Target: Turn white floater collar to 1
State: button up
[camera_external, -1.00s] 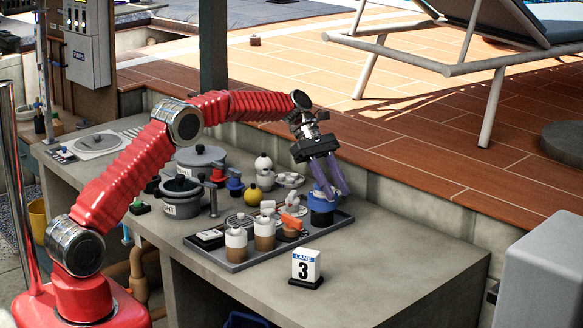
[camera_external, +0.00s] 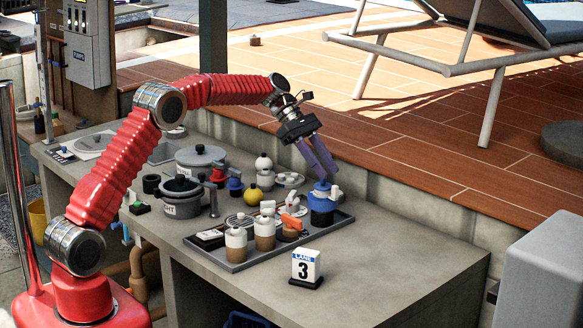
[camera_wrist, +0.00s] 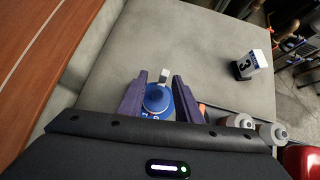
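A blue round container (camera_external: 322,205) with a blue top and a small white tab stands at the right end of the dark tray. My gripper (camera_external: 326,172) has two purple fingers, spread apart and empty, just above and behind the blue top. I cannot tell for sure which piece is the white floater, and no collar number is readable.
The tray (camera_external: 240,266) also holds white-and-brown bottles (camera_external: 236,243) and an orange-topped item (camera_external: 292,225). A lane 3 block (camera_external: 306,266) stands in front. Grey pots (camera_external: 183,198) are to the left. The counter's right end is clear.

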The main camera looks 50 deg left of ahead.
jog(key=w+v, duration=0.1)
jog(key=v, duration=0.6)
notch_tip(320, 180, down, 6)
jog(key=s+a+m+y, duration=0.2)
jog(key=a+m, duration=0.1)
jog(key=m, duration=0.2)
jog(key=s+a+f+m+y, duration=0.1)
jog(key=s+m, duration=0.1)
jog(key=s, duration=0.3)
jog(key=s+a+f+m+y, duration=0.1)
jog(key=s+f+m, duration=0.1)
jog(key=s, duration=0.3)
jog(key=s+a+f+m+y, duration=0.1)
jog(key=s+m, duration=0.3)
jog(key=s, duration=0.1)
jog(key=shift+s+a+f+y, duration=0.1)
jog(key=shift+s+f+y, duration=0.1)
jog(key=shift+y, duration=0.1)
jog(key=s+r+m+y, duration=0.1)
jog(key=s+r, duration=0.3)
jog(key=s, duration=0.6)
jog(key=shift+s+d+m+t, duration=0.25)
jog(key=shift+m+t, duration=0.15)
jog(key=shift+m, duration=0.2)
